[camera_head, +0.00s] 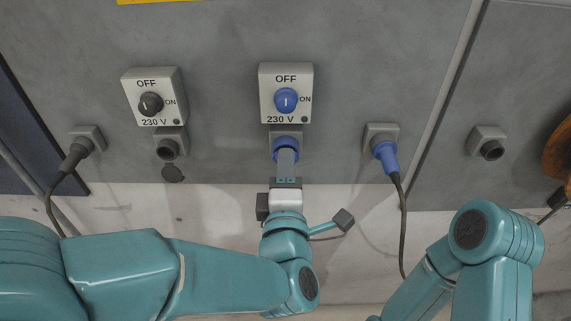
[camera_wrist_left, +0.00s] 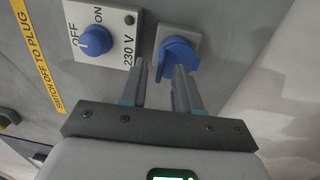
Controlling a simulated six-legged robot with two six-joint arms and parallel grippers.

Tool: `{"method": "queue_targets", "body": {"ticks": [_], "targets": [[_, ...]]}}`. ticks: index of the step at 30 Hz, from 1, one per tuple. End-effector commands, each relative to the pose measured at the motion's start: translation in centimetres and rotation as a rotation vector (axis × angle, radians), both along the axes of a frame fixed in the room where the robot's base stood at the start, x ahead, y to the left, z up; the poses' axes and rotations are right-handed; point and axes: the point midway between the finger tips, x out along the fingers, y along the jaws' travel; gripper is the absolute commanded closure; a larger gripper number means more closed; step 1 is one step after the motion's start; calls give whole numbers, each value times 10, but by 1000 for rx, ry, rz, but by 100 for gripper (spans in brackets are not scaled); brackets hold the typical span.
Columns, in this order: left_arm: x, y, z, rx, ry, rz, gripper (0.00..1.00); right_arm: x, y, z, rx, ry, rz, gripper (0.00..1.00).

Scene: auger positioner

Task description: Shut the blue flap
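The blue flap (camera_head: 285,142) is at the socket under the switch box with the blue knob, in the middle of the head view. In the left wrist view the blue flap (camera_wrist_left: 179,57) shows as a rounded cover over the front of the grey socket, partly behind a finger. I cannot tell whether it is fully shut. My left gripper (camera_head: 287,157) points up at the flap from below. In the left wrist view my left gripper (camera_wrist_left: 161,74) has its fingers apart with nothing between them. One fingertip is at the flap; contact is unclear. My right gripper is out of view.
The blue-knob switch box (camera_head: 286,82) is just above. To the left are a black-knob box (camera_head: 153,97) and a black socket (camera_head: 168,149). A blue plug (camera_head: 384,153) with a hanging cable is close on the right. A black plug (camera_head: 75,154) is at far left.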

Motion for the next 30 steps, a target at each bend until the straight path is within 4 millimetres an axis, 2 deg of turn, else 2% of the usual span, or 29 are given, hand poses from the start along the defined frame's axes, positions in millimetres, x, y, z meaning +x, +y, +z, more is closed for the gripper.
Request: {"method": "queue_targets", "body": {"ticks": [3,5,6,7,13,18,22,30], "targets": [[0,0,0,0,0,0,68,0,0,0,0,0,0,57],[0,0,0,0,0,0,84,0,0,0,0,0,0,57],[0,0,0,0,0,0,97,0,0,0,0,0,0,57],[0,0,0,0,0,0,100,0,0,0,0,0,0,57],[2,0,4,0,9,1,100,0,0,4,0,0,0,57],[10,1,18,-1,138,5,100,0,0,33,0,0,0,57],[16,1,20,1,229,4,100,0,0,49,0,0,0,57],[18,1,15,0,278,1,100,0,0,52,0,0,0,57]]}}
